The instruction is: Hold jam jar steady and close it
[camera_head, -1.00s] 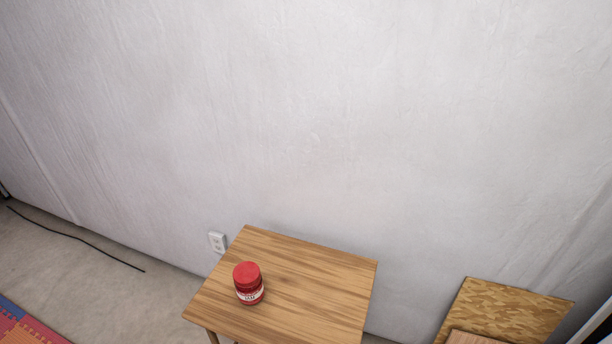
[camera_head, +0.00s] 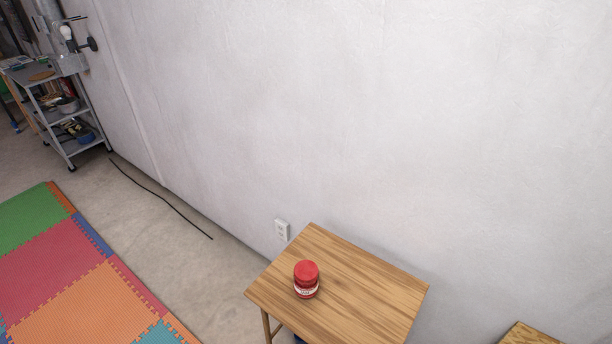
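A red jam jar (camera_head: 306,289) with a white label stands upright on a small wooden table (camera_head: 356,290). A red lid (camera_head: 306,270) sits on top of the jar. From this view I cannot tell whether the lid is screwed tight. Neither of my grippers is in view.
A white wall (camera_head: 330,120) with an outlet (camera_head: 282,230) rises behind the table. A black cable (camera_head: 165,200) lies on the floor. Colourful foam mats (camera_head: 80,270) cover the floor at left, and a grey shelf cart (camera_head: 62,115) stands at the far left. A wooden board (camera_head: 525,335) shows at bottom right.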

